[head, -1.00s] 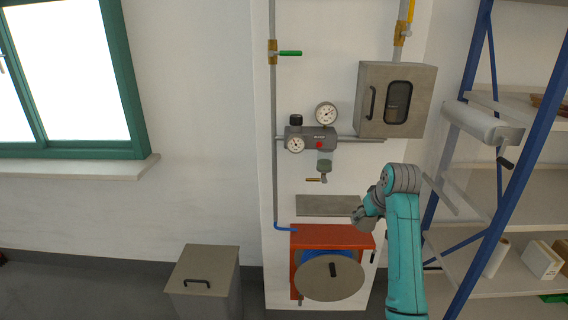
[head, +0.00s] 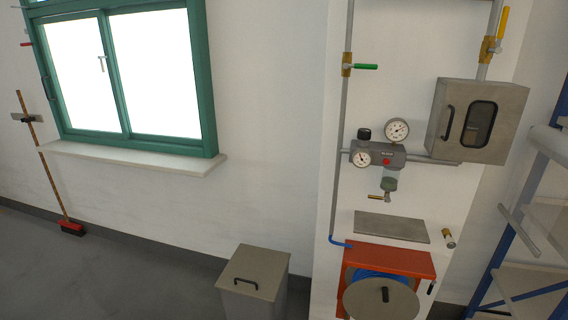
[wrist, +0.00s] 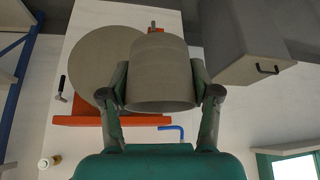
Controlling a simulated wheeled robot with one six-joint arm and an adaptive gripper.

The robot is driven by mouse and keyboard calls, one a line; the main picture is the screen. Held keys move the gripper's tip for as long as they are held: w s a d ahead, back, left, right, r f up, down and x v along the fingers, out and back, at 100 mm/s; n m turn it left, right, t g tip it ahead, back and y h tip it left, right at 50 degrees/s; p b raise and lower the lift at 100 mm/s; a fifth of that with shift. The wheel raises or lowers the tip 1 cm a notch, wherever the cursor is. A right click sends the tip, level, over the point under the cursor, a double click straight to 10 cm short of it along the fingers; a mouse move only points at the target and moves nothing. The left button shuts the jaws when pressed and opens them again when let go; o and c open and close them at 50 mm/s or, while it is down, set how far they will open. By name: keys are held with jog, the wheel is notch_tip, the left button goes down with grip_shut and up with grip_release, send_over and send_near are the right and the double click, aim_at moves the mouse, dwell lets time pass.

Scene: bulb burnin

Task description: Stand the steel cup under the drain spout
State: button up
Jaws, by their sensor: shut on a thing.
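The steel cup (wrist: 158,72), a plain grey cylinder, is between the two fingers of my gripper (wrist: 160,84) in the wrist view. The fingers are shut on its sides. Neither cup nor gripper shows in the head view. The drain spout with its brass lever (head: 380,197) hangs below a small greenish bowl (head: 388,184) under the regulator (head: 378,154). A flat grey plate (head: 392,226) sits below the spout, and its top looks bare. The spout is not visible in the wrist view.
A red cabinet (head: 415,260) with a round grey disc (head: 381,302) is under the plate. A small brass-and-white fitting (head: 449,238) is right of the plate. A grey box (head: 485,120) projects at upper right. A lidded bin (head: 255,270) stands at left; blue shelving (head: 525,230) is at right.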

jog(key=s+a+f, duration=0.5)
jog(key=s+f, duration=0.3)
jog(key=s, duration=0.1)
jog(key=shift+s+a+f, duration=0.15)
jog(key=shift+s+f, duration=0.2)
